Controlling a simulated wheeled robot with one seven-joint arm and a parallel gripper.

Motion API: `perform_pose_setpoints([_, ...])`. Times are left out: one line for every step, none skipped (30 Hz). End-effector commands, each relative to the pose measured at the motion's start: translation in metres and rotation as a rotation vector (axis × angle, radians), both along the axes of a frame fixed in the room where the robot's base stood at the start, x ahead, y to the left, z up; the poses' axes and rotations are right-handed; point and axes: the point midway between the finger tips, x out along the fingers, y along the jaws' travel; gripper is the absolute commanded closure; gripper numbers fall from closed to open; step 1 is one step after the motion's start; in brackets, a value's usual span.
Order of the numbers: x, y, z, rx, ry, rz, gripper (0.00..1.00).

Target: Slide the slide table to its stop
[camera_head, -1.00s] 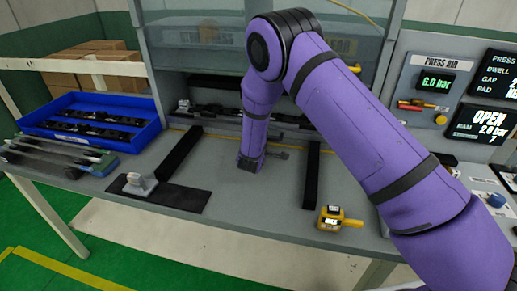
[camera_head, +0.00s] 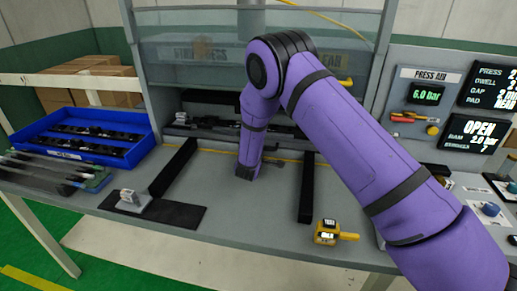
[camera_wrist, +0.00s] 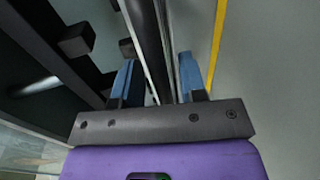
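The slide table appears to be the dark plate with long black parts (camera_head: 232,128) inside the press opening at the back. My arm covers part of it. Two black rails, the left one (camera_head: 174,166) and the right one (camera_head: 306,188), run forward from the opening across the grey bench. My gripper (camera_head: 246,172) points down between the rails, in front of the opening. In the wrist view its blue fingers (camera_wrist: 157,85) are apart, with a dark bar (camera_wrist: 148,35) showing in the gap and beyond. I cannot tell whether they touch it.
A black mat with a small grey block (camera_head: 133,201) lies at the front left. A yellow device (camera_head: 332,233) sits at the front right. A blue tray (camera_head: 90,140) is on the left. The press's clear guard (camera_head: 200,60) hangs above the opening. Bench between the rails is mostly clear.

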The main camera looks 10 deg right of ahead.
Motion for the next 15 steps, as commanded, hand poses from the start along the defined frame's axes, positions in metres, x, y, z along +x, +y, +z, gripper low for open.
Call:
perform_pose_setpoints([0.0, 0.0, 0.0, 0.0, 0.001, 0.0, 0.62])
perform_pose_setpoints([0.0, 0.0, 0.0, 0.0, 0.001, 0.0, 0.62])
perform_pose_setpoints([-0.001, 0.0, 0.0, 0.0, 0.001, 0.0, 0.62])
perform_pose_setpoints([-0.002, 0.001, 0.0, 0.0, 0.001, 0.0, 0.62])
perform_pose_setpoints([-0.003, 0.001, 0.0, 0.0, 0.001, 0.0, 0.62])
perform_pose_setpoints([-0.005, 0.002, 0.0, 0.0, 0.002, 0.0, 0.62])
perform_pose_setpoints([-0.008, 0.003, 0.001, 0.001, 0.002, 0.0, 0.62])
perform_pose_setpoints([-0.011, 0.004, 0.002, 0.001, 0.002, 0.0, 0.62])
perform_pose_setpoints([-0.016, 0.006, 0.003, 0.001, 0.003, 0.0, 0.62])
perform_pose_setpoints([-0.021, 0.008, 0.003, 0.001, 0.004, 0.001, 0.62])
perform_pose_setpoints([-0.025, 0.01, 0.005, 0.0, 0.003, 0.001, 0.62])
perform_pose_setpoints([-0.032, 0.013, 0.007, 0.0, 0.003, 0.002, 0.62])
perform_pose_setpoints([-0.038, 0.015, 0.008, 0.0, 0.003, 0.002, 0.62])
perform_pose_setpoints([-0.043, 0.017, 0.009, 0.0, 0.003, 0.002, 0.62])
perform_pose_setpoints([-0.05, 0.019, 0.011, -0.001, 0.002, 0.002, 0.62])
